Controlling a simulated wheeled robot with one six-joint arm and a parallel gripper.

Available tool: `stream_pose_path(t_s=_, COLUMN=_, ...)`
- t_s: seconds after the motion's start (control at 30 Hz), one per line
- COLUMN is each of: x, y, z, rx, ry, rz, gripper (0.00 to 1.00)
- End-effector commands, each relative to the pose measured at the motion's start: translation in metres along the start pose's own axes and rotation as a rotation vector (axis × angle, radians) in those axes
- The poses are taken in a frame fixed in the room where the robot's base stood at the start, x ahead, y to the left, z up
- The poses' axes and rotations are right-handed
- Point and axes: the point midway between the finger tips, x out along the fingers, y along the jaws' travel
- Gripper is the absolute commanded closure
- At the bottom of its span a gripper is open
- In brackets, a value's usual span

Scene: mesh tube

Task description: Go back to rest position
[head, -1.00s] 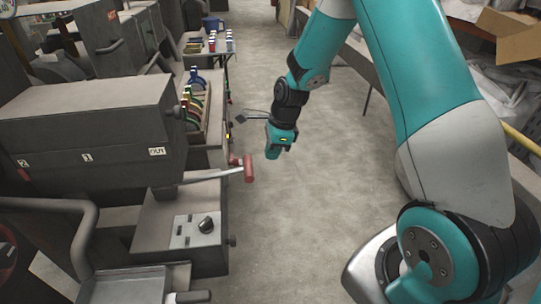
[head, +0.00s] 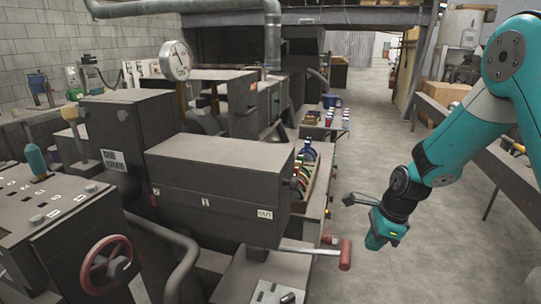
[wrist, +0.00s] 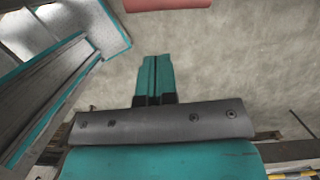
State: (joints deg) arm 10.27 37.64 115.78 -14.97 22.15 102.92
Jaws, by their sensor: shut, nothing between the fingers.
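My gripper (head: 378,238) hangs at the end of my teal arm on the right side of the head view, over the open floor. It is just right of the red-handled lever (head: 345,254) on the machine, apart from it in the picture. In the wrist view my gripper (wrist: 155,78) shows its teal fingers together, with nothing between them. A red bar (wrist: 165,4), apparently the lever's grip, shows at the top edge of the wrist view.
A grey machine (head: 215,170) with numbered labels fills the middle left. A round gauge (head: 175,60) and a red handwheel (head: 105,262) are further left. A rack of coloured rings (head: 306,165) lies behind the lever. The concrete floor (head: 395,145) is clear along the aisle.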

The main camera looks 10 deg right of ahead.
Motion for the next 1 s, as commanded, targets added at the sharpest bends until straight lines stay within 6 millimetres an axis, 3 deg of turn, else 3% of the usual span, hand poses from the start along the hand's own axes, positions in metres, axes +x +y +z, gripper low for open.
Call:
stream_pose_path(t_s=0.17, x=-0.063, y=0.051, z=0.064, rx=-0.562, ry=-0.046, rz=0.002, gripper=1.0)
stream_pose_path(t_s=0.3, x=-0.114, y=0.124, z=0.107, rx=-1.178, ry=-0.098, rz=0.0, gripper=1.0)
stream_pose_path(t_s=0.5, x=-0.161, y=0.227, z=0.129, rx=-1.963, ry=-0.169, rz=-0.03, gripper=1.0)
stream_pose_path(t_s=0.6, x=-0.172, y=0.261, z=0.128, rx=-2.228, ry=-0.193, rz=-0.047, gripper=1.0)
stream_pose_path(t_s=0.77, x=-0.178, y=0.286, z=0.124, rx=-2.438, ry=-0.214, rz=-0.064, gripper=1.0)
stream_pose_path(t_s=1.0, x=-0.179, y=0.288, z=0.124, rx=-2.462, ry=-0.217, rz=-0.065, gripper=1.0)
